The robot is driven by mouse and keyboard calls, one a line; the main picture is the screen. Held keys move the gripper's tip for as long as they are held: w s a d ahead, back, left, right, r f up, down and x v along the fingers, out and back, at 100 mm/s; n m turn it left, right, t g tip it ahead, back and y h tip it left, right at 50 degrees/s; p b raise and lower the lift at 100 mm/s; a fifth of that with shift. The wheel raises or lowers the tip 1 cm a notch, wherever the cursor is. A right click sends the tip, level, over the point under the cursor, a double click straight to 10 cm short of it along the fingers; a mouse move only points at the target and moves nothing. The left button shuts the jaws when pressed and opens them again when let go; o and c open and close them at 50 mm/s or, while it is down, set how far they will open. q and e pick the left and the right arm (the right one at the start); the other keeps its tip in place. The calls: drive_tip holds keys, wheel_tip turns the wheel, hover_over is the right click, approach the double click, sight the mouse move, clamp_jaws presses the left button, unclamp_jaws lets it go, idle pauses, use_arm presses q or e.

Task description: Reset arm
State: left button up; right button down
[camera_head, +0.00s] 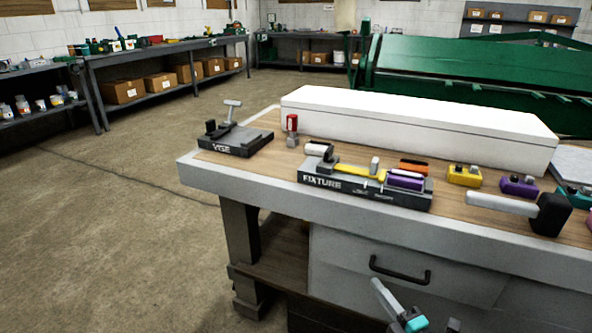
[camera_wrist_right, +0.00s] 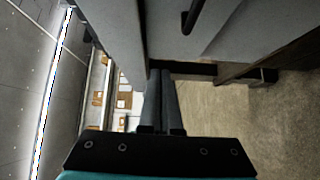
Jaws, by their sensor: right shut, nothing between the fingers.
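My right gripper (camera_head: 379,284) shows at the bottom edge of the head view, low in front of the workbench drawer, with a teal part behind it. In the right wrist view its two dark fingers (camera_wrist_right: 161,74) lie side by side, shut with nothing between them. The fingers are apart from the bench objects. My left gripper is in neither view.
The workbench (camera_head: 232,185) holds a vise (camera_head: 236,143), a fixture (camera_head: 365,191) with a yellow piece, a hammer (camera_head: 548,213), small coloured blocks and a long white box (camera_head: 420,128). A drawer handle (camera_head: 400,271) juts out near my gripper. Floor at left is clear.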

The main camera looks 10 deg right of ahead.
drive_tip(key=s+d+f+m+g+h+p, duration=0.1)
drive_tip(key=s+f+m+g+h+p, duration=0.1)
drive_tip(key=s+f+m+g, duration=0.5)
drive_tip(key=s+f+m+h+p, duration=0.25)
drive_tip(key=s+f, duration=0.35)
drive_tip(key=f, duration=0.6)
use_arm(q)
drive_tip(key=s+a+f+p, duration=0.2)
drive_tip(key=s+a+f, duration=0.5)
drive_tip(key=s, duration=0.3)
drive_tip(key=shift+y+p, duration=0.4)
use_arm(e)
drive_tip(key=s+a+f+m+g, duration=0.1)
drive_tip(key=s+f+m+g, duration=0.3)
drive_tip(key=s, duration=0.7)
drive_tip(key=s+a+f+m+g, duration=0.1)
drive_tip(key=s+f+m+g, duration=0.3)
drive_tip(key=s, duration=0.8)
drive_tip(key=shift+s+a+f, duration=0.15)
drive_tip(key=shift+s+f, duration=0.1)
drive_tip(key=shift+f, duration=0.65)
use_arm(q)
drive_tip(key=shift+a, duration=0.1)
use_arm(e)
drive_tip(key=shift+m, duration=0.25)
